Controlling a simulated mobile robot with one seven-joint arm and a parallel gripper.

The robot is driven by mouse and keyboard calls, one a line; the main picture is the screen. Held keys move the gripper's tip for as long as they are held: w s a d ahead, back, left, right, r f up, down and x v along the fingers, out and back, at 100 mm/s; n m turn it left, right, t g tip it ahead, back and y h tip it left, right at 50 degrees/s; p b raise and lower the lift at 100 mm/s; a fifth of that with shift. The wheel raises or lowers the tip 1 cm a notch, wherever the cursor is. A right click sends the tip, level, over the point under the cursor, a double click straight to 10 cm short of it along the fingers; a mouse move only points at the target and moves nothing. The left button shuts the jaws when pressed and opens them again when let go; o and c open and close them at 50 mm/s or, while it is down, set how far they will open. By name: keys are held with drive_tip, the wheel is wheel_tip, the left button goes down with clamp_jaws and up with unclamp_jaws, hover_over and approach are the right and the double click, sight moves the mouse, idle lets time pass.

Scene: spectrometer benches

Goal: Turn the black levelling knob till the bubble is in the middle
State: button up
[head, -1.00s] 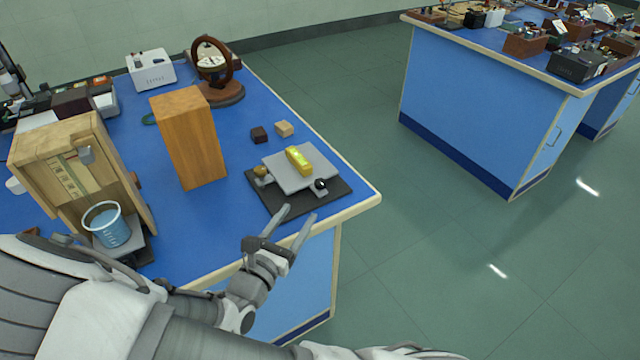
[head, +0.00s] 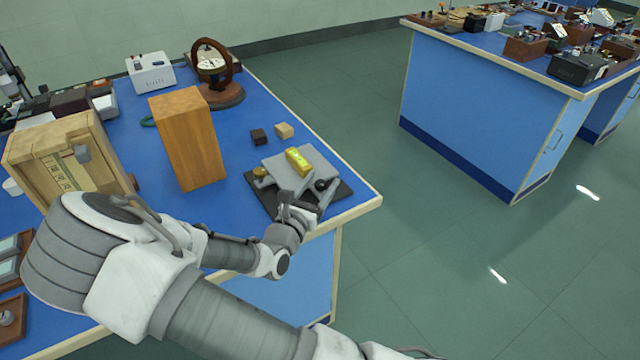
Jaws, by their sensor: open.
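The black levelling knob (head: 321,184) is a small dark ball at the front right of a grey levelling plate (head: 318,162). A yellow spirit level (head: 297,160) lies on the plate; its bubble is too small to make out. A brass knob (head: 260,172) is at the plate's left corner. All this stands on a dark base (head: 258,191) near the bench corner. My gripper (head: 318,187) is open, with its fingers over the front of the plate, one on each side of the black knob. I cannot tell whether they touch it.
A tall wooden block (head: 188,140) stands left of the plate. Two small blocks, one dark (head: 258,136) and one light (head: 284,131), lie behind it. A wooden case (head: 70,160) and a round dial instrument (head: 213,70) are further left and back. The bench edge (head: 360,205) is close on the right.

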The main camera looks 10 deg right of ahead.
clamp_jaws()
drive_tip(key=shift+r+n+p, duration=0.1)
drive_tip(key=shift+n+p, duration=0.2)
drive_tip(key=n+t+y+p, duration=0.1)
drive_tip(key=y, duration=0.1)
drive_tip(key=n+t+y+p, duration=0.1)
drive_tip(key=n+y+p, duration=0.1)
drive_tip(key=shift+s+d+r+t+y, duration=0.1)
drive_tip(key=shift+d+t+y, duration=0.1)
drive_tip(key=shift+t+y, duration=0.2)
drive_tip(key=n+y+p, duration=0.2)
drive_tip(key=y+p, duration=0.2)
drive_tip(key=shift+n+t, duration=0.4)
drive_tip(key=n+y+p, duration=0.1)
drive_tip(key=y, duration=0.1)
drive_tip(key=n+y+p, duration=0.1)
drive_tip(key=y+p, duration=0.1)
drive_tip(key=n+y+p, duration=0.1)
drive_tip(key=y, duration=0.1)
drive_tip(key=shift+f+n, duration=0.25)
drive_tip(key=shift+n, duration=0.15)
drive_tip(key=shift+a+f+n+g+y, duration=0.1)
drive_tip(key=shift+n+g+y, duration=0.55)
drive_tip(key=shift+y, duration=0.65)
drive_tip(key=shift+n+y, duration=0.55)
drive_tip(key=shift+y, duration=0.05)
unclamp_jaws()
